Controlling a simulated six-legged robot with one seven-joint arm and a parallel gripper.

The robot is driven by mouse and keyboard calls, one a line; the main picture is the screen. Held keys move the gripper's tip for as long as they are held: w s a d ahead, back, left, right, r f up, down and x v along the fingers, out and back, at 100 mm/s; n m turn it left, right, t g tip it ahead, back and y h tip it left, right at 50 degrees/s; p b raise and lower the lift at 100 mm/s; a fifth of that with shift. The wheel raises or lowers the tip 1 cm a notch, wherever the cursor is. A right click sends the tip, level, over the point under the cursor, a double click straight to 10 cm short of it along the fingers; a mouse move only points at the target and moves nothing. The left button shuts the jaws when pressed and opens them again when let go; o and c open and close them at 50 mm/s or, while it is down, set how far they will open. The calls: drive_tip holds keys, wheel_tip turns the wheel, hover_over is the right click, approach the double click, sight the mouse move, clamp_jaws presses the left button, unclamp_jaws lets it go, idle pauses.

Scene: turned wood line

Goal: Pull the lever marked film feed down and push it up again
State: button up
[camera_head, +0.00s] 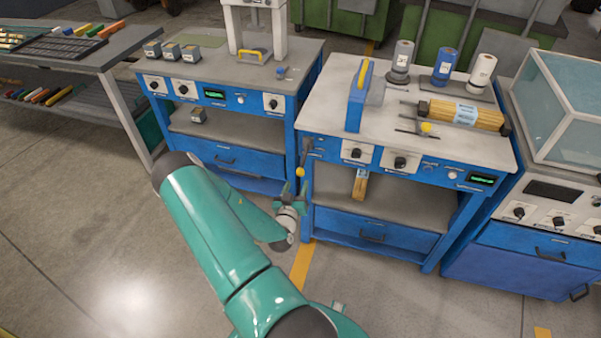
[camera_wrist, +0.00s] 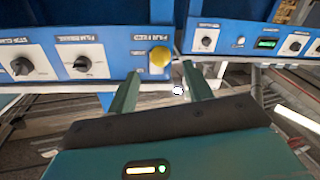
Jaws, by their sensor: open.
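The film feed lever has a dark rod and a yellow ball knob (camera_head: 300,172). It is at the left end of the front panel of the middle blue workbench, and the knob shows below the rod's upper end. In the wrist view the knob (camera_wrist: 159,57) is beside an upside-down film feed label (camera_wrist: 138,52). My gripper (camera_head: 294,190) is open and empty, just below the knob. In the wrist view its two fingertips (camera_wrist: 161,72) are apart, with the knob between and just beyond them in the picture. I cannot tell whether they touch it.
The middle bench (camera_head: 455,145) carries a wrapped bundle of wooden rods (camera_head: 465,113), several rolls and a blue unit with a yellow handle (camera_head: 359,95). Black knobs (camera_head: 400,162) line its panel. Another blue bench (camera_head: 225,158) stands left. Open floor (camera_head: 90,230) lies in front.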

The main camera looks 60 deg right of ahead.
sight(299, 175)
drive_tip(key=x, duration=0.7)
drive_tip(key=shift+w+d, duration=0.1)
drive_tip(key=shift+d, duration=0.2)
clamp_jaws()
